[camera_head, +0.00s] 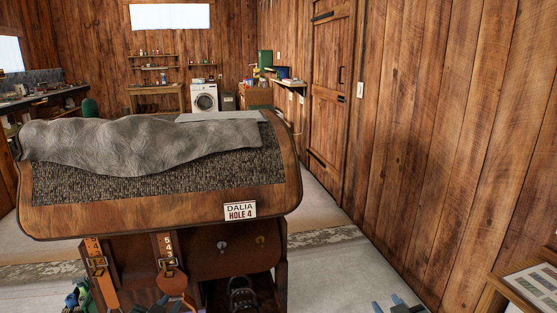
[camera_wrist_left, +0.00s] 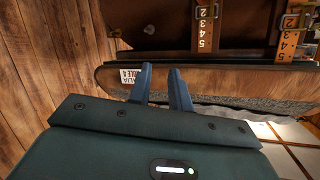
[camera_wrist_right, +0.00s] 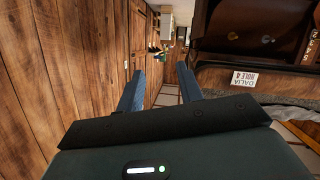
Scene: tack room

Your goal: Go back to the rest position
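My left gripper (camera_head: 78,295) shows at the bottom left of the head view, low in front of the wooden stand. In the left wrist view its two blue fingers (camera_wrist_left: 160,68) stand apart with nothing between them. My right gripper (camera_head: 399,305) is at the bottom edge of the head view, over the floor to the right of the stand, mostly cut off. In the right wrist view its blue fingers (camera_wrist_right: 159,70) are wide apart and empty. Neither gripper visibly touches anything.
A wooden stand (camera_head: 120,222) with a grey cloth (camera_head: 140,145), a "DALIA HOLE 4" sign (camera_head: 240,210) and hanging numbered straps (camera_head: 167,255) fills the left and middle. A wooden wall (camera_head: 450,130) and a framed panel (camera_head: 535,285) are at the right. Floor between is clear.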

